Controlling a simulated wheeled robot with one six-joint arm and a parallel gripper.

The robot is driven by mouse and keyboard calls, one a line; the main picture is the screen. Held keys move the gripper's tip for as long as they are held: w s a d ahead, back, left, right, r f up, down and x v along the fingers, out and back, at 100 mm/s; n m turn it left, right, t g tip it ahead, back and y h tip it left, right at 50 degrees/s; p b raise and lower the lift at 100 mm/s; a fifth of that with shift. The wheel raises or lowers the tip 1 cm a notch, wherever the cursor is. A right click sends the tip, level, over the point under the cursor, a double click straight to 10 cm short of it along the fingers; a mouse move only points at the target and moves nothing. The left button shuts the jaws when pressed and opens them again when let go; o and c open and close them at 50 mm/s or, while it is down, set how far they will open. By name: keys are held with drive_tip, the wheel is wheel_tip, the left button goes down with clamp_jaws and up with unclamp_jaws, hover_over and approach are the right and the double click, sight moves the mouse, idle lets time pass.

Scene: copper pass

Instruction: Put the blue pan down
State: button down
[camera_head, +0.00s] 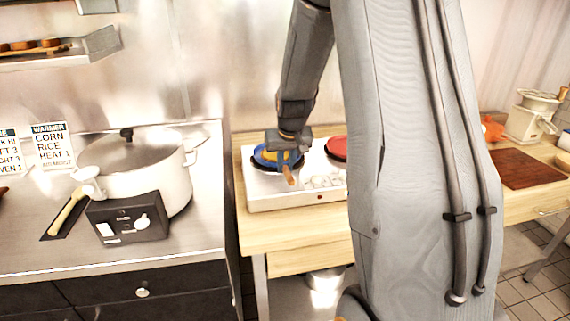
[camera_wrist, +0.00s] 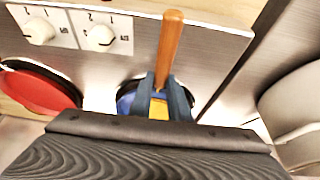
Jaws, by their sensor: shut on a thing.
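The blue pan (camera_head: 264,155) sits at the left burner of a white two-burner hotplate (camera_head: 262,197). Its wooden handle (camera_head: 290,177) points toward the front of the hotplate. My gripper (camera_head: 284,152) is over the pan and shut on it near the base of the handle. In the wrist view my gripper's two blue fingers (camera_wrist: 163,98) close around the handle (camera_wrist: 170,45), and a bit of the blue pan (camera_wrist: 126,102) shows beside them. Something yellow shows between the fingers. Whether the pan touches the burner is hidden by the gripper.
A red pan or plate (camera_head: 337,147) covers the right burner; it also shows in the wrist view (camera_wrist: 40,93). A large white rice warmer (camera_head: 150,180) stands on the steel counter at left. A dark red board (camera_head: 528,169) lies at right.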

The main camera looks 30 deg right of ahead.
drive_tip(key=c, duration=1.7)
unclamp_jaws()
drive_tip(key=shift+f, duration=0.1)
drive_tip(key=shift+o, duration=0.2)
drive_tip(key=shift+r, duration=0.4)
drive_tip(key=b+v, duration=0.3)
drive_tip(key=v, duration=0.8)
drive_tip(key=s+a+f+n+g, duration=0.1)
drive_tip(key=s+a+f, duration=0.5)
drive_tip(key=s+a, duration=0.2)
drive_tip(key=s+a+f+n+g+y, duration=0.1)
drive_tip(key=s+a+f+n, duration=0.1)
drive_tip(key=s+a+f, duration=0.4)
drive_tip(key=s+a, duration=0.2)
drive_tip(key=s, duration=0.2)
drive_tip(key=shift+s+g, duration=0.35)
drive_tip(key=shift+g, duration=0.05)
